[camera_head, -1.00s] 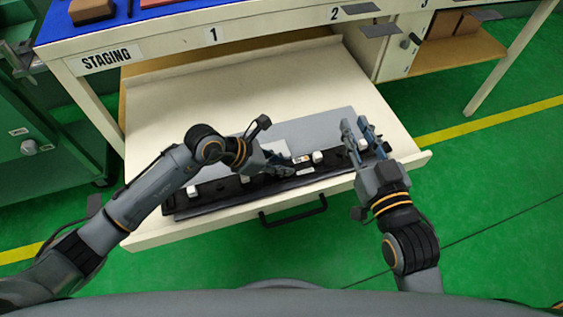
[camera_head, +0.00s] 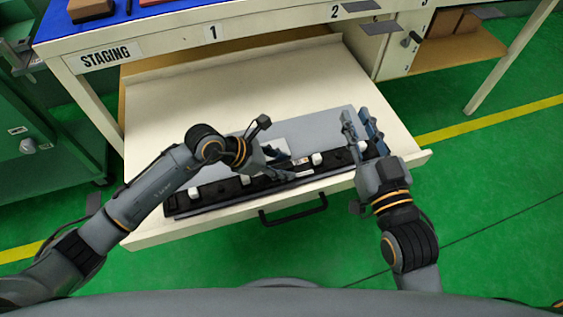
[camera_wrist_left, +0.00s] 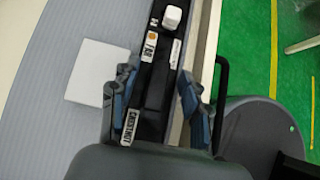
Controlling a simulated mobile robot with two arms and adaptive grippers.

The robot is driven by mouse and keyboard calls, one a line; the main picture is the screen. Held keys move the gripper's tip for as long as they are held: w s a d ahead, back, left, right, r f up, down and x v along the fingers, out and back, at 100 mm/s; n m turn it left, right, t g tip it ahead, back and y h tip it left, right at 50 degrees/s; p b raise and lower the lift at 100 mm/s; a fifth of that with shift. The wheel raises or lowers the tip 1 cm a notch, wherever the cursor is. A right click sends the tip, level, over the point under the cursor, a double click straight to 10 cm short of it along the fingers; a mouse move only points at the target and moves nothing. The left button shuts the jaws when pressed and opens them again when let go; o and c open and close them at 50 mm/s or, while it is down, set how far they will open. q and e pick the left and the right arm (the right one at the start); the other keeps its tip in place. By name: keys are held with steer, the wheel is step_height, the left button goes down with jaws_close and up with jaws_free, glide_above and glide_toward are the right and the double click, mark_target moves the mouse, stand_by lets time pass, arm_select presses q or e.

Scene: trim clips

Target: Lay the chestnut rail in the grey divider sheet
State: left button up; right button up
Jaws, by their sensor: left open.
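The chestnut rail (camera_head: 228,187), a long black strip with white blocks, lies along the front of the open drawer; its label reads CHESTNUT in the left wrist view (camera_wrist_left: 131,127). The grey divider sheet (camera_head: 325,122) lies flat in the drawer, mostly behind the rail; whether the rail is fully seated is unclear. My left gripper (camera_head: 287,165) is open over the rail's middle, and in the left wrist view its fingers (camera_wrist_left: 155,100) stand on either side of it. My right gripper (camera_head: 363,130) has its fingers apart at the rail's right end.
A pale rectangular patch (camera_wrist_left: 98,72) lies on the sheet beside the left gripper. The drawer's front wall (camera_head: 240,221) with a black handle (camera_head: 293,211) runs close along the rail. The drawer floor (camera_head: 190,100) behind the sheet is clear. The workbench edge (camera_head: 270,34) overhangs the back.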

arm_select(q)
steer(key=v, duration=1.2)
steer(key=shift+s, duration=0.1)
